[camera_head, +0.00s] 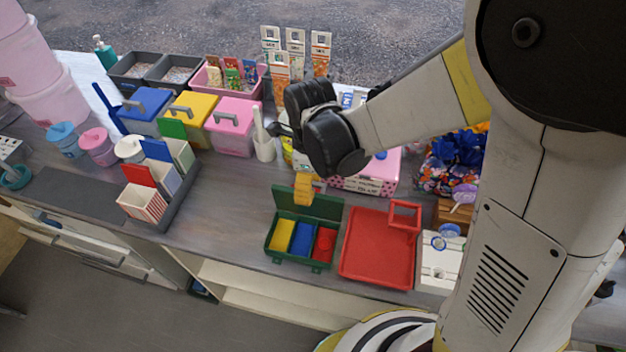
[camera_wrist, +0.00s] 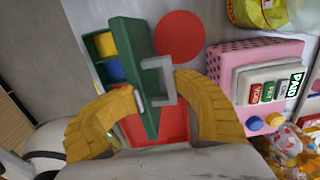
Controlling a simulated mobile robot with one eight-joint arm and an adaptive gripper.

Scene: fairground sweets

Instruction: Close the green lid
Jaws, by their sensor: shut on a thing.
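The green box (camera_head: 268,245) stands on the counter with yellow, blue and red contents in its compartments. Its green lid (camera_head: 328,206) stands raised along the box's back edge, so the box is open. In the wrist view the lid (camera_wrist: 127,50) slants across the middle, with a pale grey handle (camera_wrist: 147,85) on it. My gripper (camera_head: 303,190) is at the lid's upper edge. Its yellow fingers (camera_wrist: 158,86) are on either side of the handle and shut on it. The exact finger contact is partly hidden.
A red tray (camera_head: 372,255) lies just right of the box. A pink cash register (camera_head: 380,175) stands behind, close to my arm. A rack of red, blue and green-lidded cartons (camera_head: 182,205) is left. Bare counter (camera_head: 225,205) lies between rack and box.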

